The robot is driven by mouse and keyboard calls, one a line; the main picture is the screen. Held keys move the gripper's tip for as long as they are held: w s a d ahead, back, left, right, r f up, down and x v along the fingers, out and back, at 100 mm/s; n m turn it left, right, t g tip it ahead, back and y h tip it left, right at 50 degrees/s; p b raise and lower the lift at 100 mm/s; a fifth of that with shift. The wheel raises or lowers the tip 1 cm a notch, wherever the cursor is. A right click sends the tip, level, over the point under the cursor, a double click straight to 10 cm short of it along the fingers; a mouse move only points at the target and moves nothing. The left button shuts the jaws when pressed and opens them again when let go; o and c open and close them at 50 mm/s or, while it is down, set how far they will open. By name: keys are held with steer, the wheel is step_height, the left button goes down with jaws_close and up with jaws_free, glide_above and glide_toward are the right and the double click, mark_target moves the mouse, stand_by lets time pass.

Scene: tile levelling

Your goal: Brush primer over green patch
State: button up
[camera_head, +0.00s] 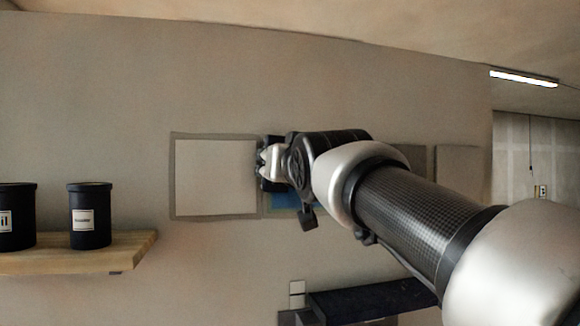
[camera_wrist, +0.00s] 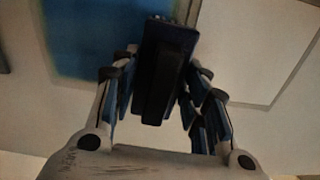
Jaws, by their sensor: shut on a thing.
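My gripper (camera_head: 270,165) is at the wall, near the right edge of a pale square panel. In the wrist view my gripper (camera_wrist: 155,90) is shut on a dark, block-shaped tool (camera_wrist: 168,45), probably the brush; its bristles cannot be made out. A blue patch (camera_head: 283,201) shows on the wall below and behind my gripper, mostly hidden by my arm. The blue patch (camera_wrist: 85,40) also shows in the wrist view, left of the tool. I cannot tell whether the tool touches the wall. No green patch is visible.
The pale square panel (camera_head: 215,178) is left of the patch; greyer panels (camera_head: 457,172) are to the right, partly behind my arm. A wooden shelf (camera_head: 135,252) at left holds two dark labelled canisters (camera_head: 89,216). Wall switches (camera_head: 297,292) sit below.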

steer(key=shift+b+v, duration=1.05)
steer(key=shift+v, duration=1.6)
steer(key=shift+r, duration=0.15)
steer(key=shift+b+v, duration=0.6)
steer(key=shift+v, duration=0.9)
